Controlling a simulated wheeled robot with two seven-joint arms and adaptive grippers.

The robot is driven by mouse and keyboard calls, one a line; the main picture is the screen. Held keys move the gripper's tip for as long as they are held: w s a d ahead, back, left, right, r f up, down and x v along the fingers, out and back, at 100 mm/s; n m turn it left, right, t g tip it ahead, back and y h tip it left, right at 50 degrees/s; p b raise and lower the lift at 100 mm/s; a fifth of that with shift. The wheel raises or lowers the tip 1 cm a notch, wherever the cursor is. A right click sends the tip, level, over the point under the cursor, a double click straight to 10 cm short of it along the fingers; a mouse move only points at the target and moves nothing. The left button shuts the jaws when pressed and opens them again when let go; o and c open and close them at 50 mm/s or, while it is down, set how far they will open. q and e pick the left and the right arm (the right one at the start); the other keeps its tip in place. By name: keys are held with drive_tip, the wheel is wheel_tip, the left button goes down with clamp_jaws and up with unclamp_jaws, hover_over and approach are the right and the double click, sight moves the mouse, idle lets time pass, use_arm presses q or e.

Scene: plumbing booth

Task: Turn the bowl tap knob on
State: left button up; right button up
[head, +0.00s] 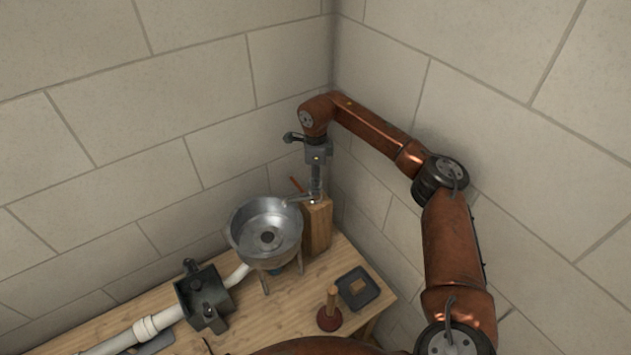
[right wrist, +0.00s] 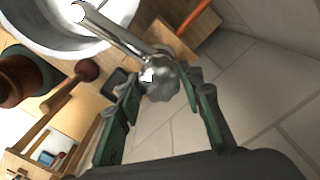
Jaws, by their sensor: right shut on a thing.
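The metal bowl (head: 266,232) stands at the back of the wooden bench, by the wall corner. Its tap has a silver spout (head: 298,198) reaching over the bowl rim from beside a wooden block. My right gripper (head: 315,187) points down from above the tap. In the right wrist view, its green fingers (right wrist: 162,92) stand on either side of the shiny lobed tap knob (right wrist: 160,80), at the base of the spout (right wrist: 115,35). The gripper is shut on the knob. The fingertip contact is partly hidden in the head view. My left gripper is not in view.
A wooden block (head: 319,228) with an orange stick (head: 296,184) stands right of the bowl. A dark vise (head: 203,297), a white pipe (head: 150,326), a plunger (head: 329,313) and a black square tray (head: 371,290) are on the bench. Walls close in behind and right.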

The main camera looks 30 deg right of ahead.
drive_tip(key=c, duration=0.3)
drive_tip(key=shift+n, duration=0.3)
drive_tip(key=n, duration=0.3)
drive_tip(key=shift+r+n, duration=0.1)
drive_tip(key=shift+n, duration=0.2)
drive_tip(key=n, duration=0.4)
drive_tip(key=shift+w, duration=0.1)
drive_tip(key=n, duration=0.5)
drive_tip(key=shift+w+n, duration=0.1)
drive_tip(key=shift+n, duration=1.7)
